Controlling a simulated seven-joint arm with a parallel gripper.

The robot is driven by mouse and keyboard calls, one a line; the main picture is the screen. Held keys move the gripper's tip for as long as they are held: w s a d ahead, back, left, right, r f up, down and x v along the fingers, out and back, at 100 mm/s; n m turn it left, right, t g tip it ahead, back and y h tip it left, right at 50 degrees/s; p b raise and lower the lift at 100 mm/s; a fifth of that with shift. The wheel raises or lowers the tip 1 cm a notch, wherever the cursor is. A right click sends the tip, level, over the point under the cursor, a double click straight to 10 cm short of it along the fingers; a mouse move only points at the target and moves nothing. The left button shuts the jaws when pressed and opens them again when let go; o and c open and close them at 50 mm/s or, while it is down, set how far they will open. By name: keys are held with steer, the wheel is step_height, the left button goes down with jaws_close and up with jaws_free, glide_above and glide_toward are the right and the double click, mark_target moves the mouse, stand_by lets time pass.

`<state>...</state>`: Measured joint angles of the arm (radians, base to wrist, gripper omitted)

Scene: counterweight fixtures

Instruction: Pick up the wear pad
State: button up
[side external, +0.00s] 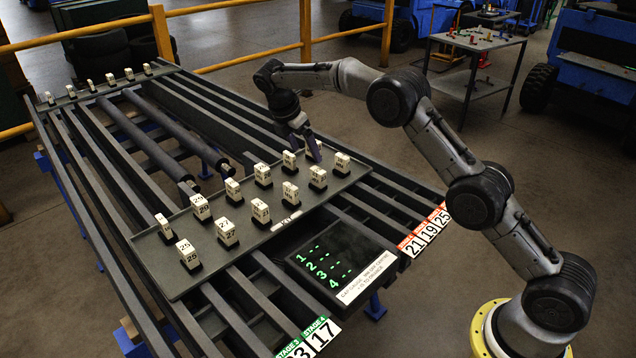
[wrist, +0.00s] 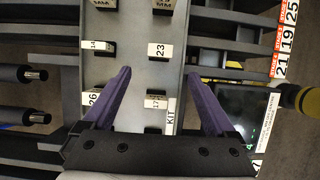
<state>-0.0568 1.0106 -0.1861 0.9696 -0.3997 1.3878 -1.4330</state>
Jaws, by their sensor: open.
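Several small white numbered blocks in black bases stand in two rows on a dark tray (side external: 153,262). They may be wear pads; I cannot tell which one the task means. My gripper (side external: 312,149) is over the tray's far right end, close to the blocks there. In the wrist view my gripper (wrist: 158,73) has its purple fingers spread wide with nothing held. A block marked 23 (wrist: 160,50) stands just beyond the fingertips, about midway across. A block marked 17 (wrist: 155,102) lies between the fingers in the picture. A block marked 14 (wrist: 97,46) is to the left.
A display with green numbers 1 to 4 (side external: 338,262) sits beside the tray. Long dark rails and two rollers (side external: 150,140) run under and behind it. More blocks stand on a far strip (side external: 105,82). A yellow railing (side external: 250,62) is behind.

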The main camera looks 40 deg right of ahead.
mark_target(315, 171)
steer(key=x, duration=1.2)
steer(key=shift+d+f, duration=0.15)
steer(key=shift+f, duration=0.2)
steer(key=shift+c, duration=0.3)
steer(key=shift+r, duration=0.1)
jaws_close()
